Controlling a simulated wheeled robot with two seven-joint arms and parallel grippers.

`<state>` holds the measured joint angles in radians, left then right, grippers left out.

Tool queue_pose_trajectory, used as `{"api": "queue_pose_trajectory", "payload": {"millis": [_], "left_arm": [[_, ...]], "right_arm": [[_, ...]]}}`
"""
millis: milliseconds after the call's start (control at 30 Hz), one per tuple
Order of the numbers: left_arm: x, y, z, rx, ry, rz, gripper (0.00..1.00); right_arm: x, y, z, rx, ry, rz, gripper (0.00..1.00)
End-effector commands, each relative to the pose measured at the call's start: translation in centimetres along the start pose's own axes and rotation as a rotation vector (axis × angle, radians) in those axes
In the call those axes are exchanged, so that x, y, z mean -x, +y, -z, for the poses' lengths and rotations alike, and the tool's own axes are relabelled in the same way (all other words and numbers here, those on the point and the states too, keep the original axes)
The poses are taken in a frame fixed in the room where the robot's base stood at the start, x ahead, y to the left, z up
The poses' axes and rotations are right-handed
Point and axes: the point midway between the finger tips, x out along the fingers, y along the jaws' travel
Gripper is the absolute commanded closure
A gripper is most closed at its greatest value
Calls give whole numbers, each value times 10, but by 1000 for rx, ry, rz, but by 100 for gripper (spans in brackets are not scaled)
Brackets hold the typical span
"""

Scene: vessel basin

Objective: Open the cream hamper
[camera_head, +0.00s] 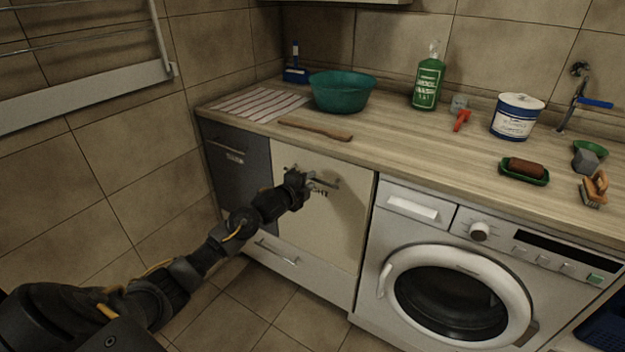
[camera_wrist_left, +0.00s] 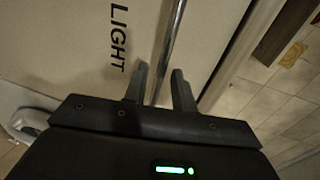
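The cream hamper (camera_head: 322,232) is the cream front panel under the counter, between a dark grey front and the washing machine. It appears closed, in line with its neighbours. It has a metal bar handle (camera_head: 329,184) near its top and the word LIGHT beneath, partly hidden by my gripper. My left gripper (camera_head: 309,184) is at this handle. In the left wrist view the handle (camera_wrist_left: 173,45) runs towards the gap between the parted fingers (camera_wrist_left: 160,90). The fingers are open; I cannot tell whether they touch the bar. My right gripper is not in view.
The washing machine (camera_head: 408,233) stands right of the hamper, the dark grey front (camera_head: 238,168) left. The counter (camera_head: 395,152) above holds a teal basin (camera_head: 341,91), a wooden paddle (camera_head: 316,130) and a green bottle (camera_head: 427,82). The tiled floor (camera_head: 285,325) in front is clear.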

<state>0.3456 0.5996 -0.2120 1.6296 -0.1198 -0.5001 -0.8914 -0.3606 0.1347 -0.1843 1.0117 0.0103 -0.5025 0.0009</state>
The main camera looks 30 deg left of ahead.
Motion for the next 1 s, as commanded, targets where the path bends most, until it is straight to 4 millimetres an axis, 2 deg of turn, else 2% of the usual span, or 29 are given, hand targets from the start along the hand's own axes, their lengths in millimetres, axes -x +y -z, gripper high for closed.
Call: {"api": "queue_pose_trajectory", "payload": {"millis": [200, 533, 733, 1000], "left_arm": [[-20, 0, 0, 1, -1, 0, 73], [-23, 0, 0, 0, 0, 1, 73], [-23, 0, 0, 1, -1, 0, 100], [-23, 0, 0, 1, -1, 0, 100]], "right_arm": [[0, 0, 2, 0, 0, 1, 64], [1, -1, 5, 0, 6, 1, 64], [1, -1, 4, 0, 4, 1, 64], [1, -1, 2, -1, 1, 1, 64]]}}
